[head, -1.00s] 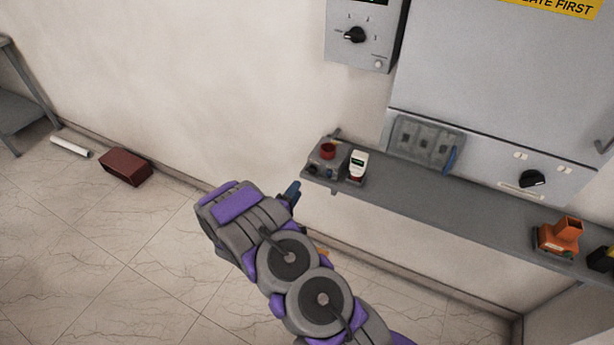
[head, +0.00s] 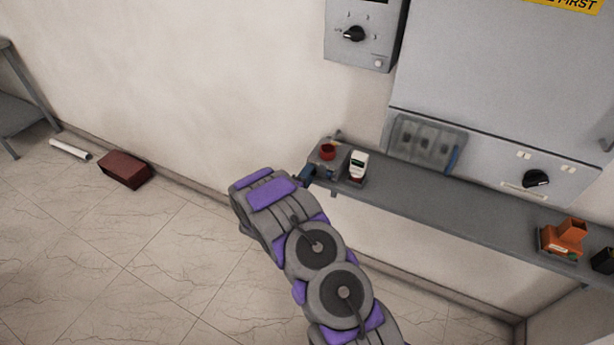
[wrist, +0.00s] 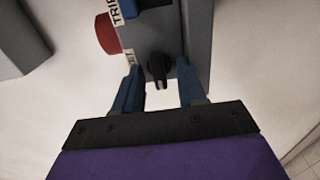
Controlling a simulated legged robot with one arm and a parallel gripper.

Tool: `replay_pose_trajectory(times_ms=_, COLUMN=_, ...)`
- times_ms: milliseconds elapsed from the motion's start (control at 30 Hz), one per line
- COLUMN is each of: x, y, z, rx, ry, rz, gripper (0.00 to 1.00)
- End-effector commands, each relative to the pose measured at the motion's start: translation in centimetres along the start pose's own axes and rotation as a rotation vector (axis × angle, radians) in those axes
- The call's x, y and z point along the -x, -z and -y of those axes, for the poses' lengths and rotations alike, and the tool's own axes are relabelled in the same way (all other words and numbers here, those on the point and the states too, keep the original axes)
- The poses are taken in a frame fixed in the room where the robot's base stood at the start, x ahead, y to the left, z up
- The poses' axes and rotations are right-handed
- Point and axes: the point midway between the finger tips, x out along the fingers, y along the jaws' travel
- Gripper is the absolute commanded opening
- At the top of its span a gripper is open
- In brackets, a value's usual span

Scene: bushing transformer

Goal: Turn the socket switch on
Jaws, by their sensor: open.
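The socket unit (head: 322,168) is a grey box with a red round part, at the left end of the grey wall shelf. In the wrist view, its grey body (wrist: 198,45) fills the top middle, with the red part at its left. A black switch knob (wrist: 158,68) stands out from its face. My gripper (wrist: 160,82) is open, with one blue finger on each side of the knob. Clear gaps show between knob and fingers, so it is not gripped. In the head view, my gripper (head: 308,175) is at the unit's front left, partly hidden behind my wrist.
The shelf (head: 430,205) also holds a white-and-dark device (head: 358,165) close beside the unit and an orange device (head: 564,238) farther right. A grey control box (head: 362,45) and a large cabinet (head: 490,90) are on the wall above. A red-brown box (head: 125,169) lies on the floor.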

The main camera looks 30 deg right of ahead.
Motion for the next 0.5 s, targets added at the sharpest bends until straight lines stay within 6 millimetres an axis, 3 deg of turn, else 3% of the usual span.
replay_pose_trajectory(times_ms=67, x=-0.07, y=-0.07, z=0.00, rx=-0.001, ry=0.000, rz=0.001, gripper=0.36)
replay_pose_trajectory(times_ms=400, x=0.04, y=0.01, z=0.10, rx=0.001, ry=0.001, rz=0.001, gripper=0.03)
replay_pose_trajectory(times_ms=500, x=0.06, y=0.01, z=0.13, rx=0.001, ry=0.002, rz=0.001, gripper=0.01)
